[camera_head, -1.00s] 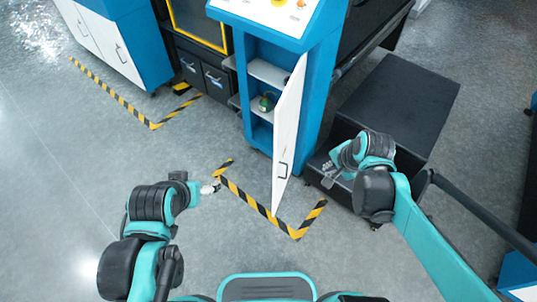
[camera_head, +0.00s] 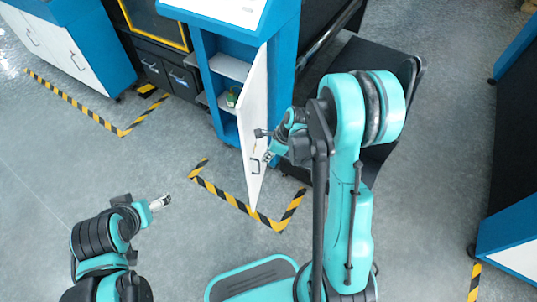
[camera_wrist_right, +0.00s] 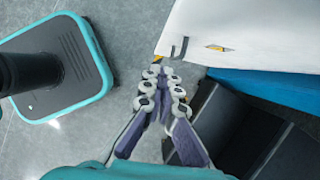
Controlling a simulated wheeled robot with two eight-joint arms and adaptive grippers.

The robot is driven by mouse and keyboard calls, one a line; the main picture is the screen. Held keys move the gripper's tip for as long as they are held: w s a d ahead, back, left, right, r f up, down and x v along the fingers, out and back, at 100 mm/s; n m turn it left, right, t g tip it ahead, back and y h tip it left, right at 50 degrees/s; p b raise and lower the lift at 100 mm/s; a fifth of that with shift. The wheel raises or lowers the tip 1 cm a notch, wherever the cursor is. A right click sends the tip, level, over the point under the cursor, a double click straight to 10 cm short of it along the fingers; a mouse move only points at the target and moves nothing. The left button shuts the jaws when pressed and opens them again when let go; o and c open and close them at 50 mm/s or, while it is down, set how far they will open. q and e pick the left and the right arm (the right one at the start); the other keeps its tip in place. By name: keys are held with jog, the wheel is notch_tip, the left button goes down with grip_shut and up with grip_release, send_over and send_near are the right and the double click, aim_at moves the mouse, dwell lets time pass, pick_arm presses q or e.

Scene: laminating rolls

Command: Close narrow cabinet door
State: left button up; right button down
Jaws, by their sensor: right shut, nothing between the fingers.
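The narrow blue cabinet (camera_head: 203,62) stands open. Its white door (camera_head: 254,100) is swung out towards me, hinged on the cabinet's right side, with a dark handle (camera_head: 255,167) low near its free edge. My right gripper (camera_head: 268,157) is shut and empty at the right, outer side of the door, close to the handle's height; I cannot tell whether it touches. In the right wrist view the closed fingertips (camera_wrist_right: 163,80) are just below the door panel (camera_wrist_right: 245,32) and its handle (camera_wrist_right: 179,47). My left gripper (camera_head: 160,202) is over the floor at the left, away from the door; its jaws are too small to judge.
A small green item (camera_head: 232,96) sits on a cabinet shelf. Yellow-black floor tape (camera_head: 235,203) runs under and in front of the door. A black bench-like unit (camera_head: 390,125) stands right of the cabinet, partly behind my right arm. Floor to the left is clear.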

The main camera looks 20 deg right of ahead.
aim_at(252, 159)
jog(key=shift+w+a+f+b, duration=0.4)
jog(key=shift+w+a+f, duration=0.15)
jog(key=shift+a, duration=0.2)
jog(key=shift+w+a+f+b, duration=0.35)
jog(key=shift+w+a+f, duration=0.1)
jog(key=shift+a+f, duration=0.25)
jog(key=shift+w+a+f+b, duration=0.4)
jog(key=shift+w+a+f, duration=0.1)
jog(key=shift+a, duration=0.3)
